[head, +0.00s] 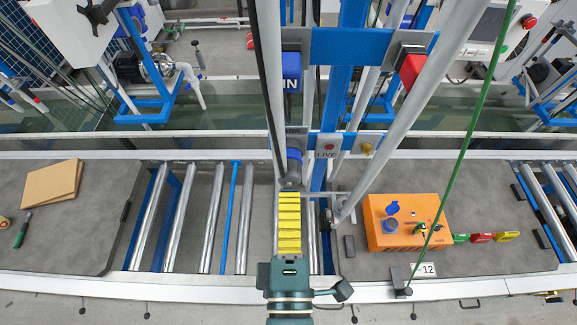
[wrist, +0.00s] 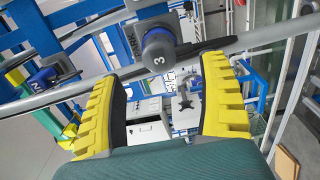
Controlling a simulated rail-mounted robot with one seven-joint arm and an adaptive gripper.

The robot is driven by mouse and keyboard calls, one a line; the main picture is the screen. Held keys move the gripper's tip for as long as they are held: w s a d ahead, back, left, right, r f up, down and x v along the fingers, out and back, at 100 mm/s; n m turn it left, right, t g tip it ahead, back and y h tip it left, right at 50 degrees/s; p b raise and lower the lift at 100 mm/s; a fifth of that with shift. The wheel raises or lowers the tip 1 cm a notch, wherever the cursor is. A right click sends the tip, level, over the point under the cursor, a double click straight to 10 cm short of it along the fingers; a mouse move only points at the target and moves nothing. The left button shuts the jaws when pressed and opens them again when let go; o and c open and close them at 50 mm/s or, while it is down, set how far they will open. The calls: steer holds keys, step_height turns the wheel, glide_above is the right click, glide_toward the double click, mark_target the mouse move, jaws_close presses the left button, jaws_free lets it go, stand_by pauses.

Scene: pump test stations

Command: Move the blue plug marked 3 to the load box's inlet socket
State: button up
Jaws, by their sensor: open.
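The blue plug marked 3 (wrist: 158,58) shows its dark round end with a white 3 in the wrist view, held in a grey fitting on the stand. In the head view this blue plug (head: 294,165) sits below a partly hidden label. My gripper (head: 289,194) is just in front of it. In the wrist view my gripper (wrist: 166,80) is open, its yellow ribbed fingers apart, with the plug beyond and between the tips; nothing is gripped. The orange load box (head: 436,208) stands on the right bench. Blue fittings (head: 392,209) are on its top; which is the inlet socket I cannot tell.
A red connector (head: 411,68) hangs higher on the stand. A green cable (head: 468,135) and a slanted grey pole (head: 385,140) cross near the box. Metal rollers (head: 180,215) lie left.

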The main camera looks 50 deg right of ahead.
mark_target(289, 183)
steer(key=p+x, duration=0.1)
steer(key=x, duration=0.8)
stand_by(0.3)
stand_by(0.9)
steer(key=shift+r, duration=0.1)
steer(key=c, duration=1.3)
steer(key=shift+b+v, duration=0.4)
steer(key=shift+v, duration=2.6)
steer(key=shift+c, duration=0.2)
